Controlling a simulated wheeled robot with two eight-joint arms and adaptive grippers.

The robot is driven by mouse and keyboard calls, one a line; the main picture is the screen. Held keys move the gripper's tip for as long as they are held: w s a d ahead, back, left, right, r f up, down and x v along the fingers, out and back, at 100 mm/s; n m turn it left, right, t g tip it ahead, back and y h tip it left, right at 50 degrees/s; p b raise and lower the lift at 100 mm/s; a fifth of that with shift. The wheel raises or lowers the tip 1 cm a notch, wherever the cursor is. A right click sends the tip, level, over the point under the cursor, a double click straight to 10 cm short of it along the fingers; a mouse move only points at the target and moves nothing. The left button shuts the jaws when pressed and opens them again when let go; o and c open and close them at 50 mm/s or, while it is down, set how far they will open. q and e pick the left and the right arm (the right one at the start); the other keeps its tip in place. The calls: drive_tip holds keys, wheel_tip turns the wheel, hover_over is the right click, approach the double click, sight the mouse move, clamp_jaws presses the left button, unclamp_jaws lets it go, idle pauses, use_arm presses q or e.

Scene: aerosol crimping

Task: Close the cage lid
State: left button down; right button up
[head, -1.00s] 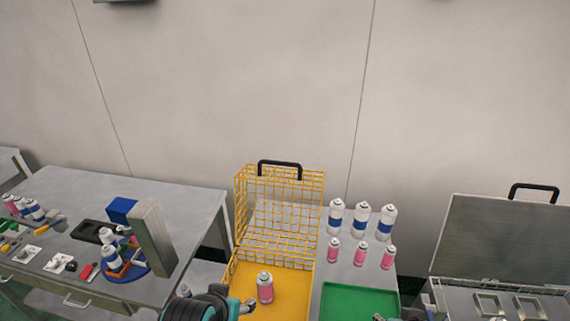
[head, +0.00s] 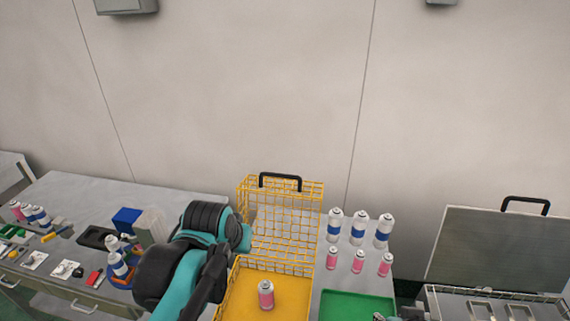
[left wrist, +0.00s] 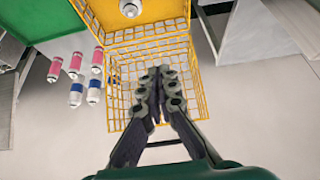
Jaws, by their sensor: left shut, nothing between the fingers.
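The yellow wire cage (head: 262,272) stands open on the table in the head view. Its lid (head: 285,222) is raised upright at the back, with a black handle (head: 280,177) on its top edge. A pink and white can (head: 266,294) stands on the cage floor. My left arm reaches up beside the cage's left side and hides its fingers in that view. In the left wrist view my left gripper (left wrist: 164,72) is shut and empty in front of the lid mesh (left wrist: 118,90). Only a small dark part of my right arm shows at the bottom edge.
Several blue-banded (head: 359,228) and pink cans (head: 358,262) stand right of the cage, behind a green tray (head: 357,306). An open grey case (head: 497,250) is at the far right. A left table (head: 75,195) holds tools and cans.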

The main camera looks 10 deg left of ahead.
use_arm(q)
drive_tip(key=w+d+r+g+p, duration=0.1)
drive_tip(key=w+r+p, duration=0.5)
drive_tip(key=w, duration=0.5)
drive_tip(key=w+d+r+g+p, duration=0.1)
drive_tip(key=w+r+p, duration=0.3)
drive_tip(key=w+r, duration=0.55)
drive_tip(key=w+d+f+g+p, duration=0.2)
drive_tip(key=w+f+p, duration=0.2)
drive_tip(key=w+p, duration=0.3)
drive_tip(key=w+d+f+g+p, duration=0.1)
drive_tip(key=w+f+p, duration=0.3)
drive_tip(key=w, duration=0.5)
drive_tip(key=s+f, duration=0.3)
drive_tip(key=f, duration=0.6)
drive_tip(key=shift+s, duration=0.15)
drive_tip(key=shift+d+r, duration=0.1)
drive_tip(key=shift+r, duration=0.05)
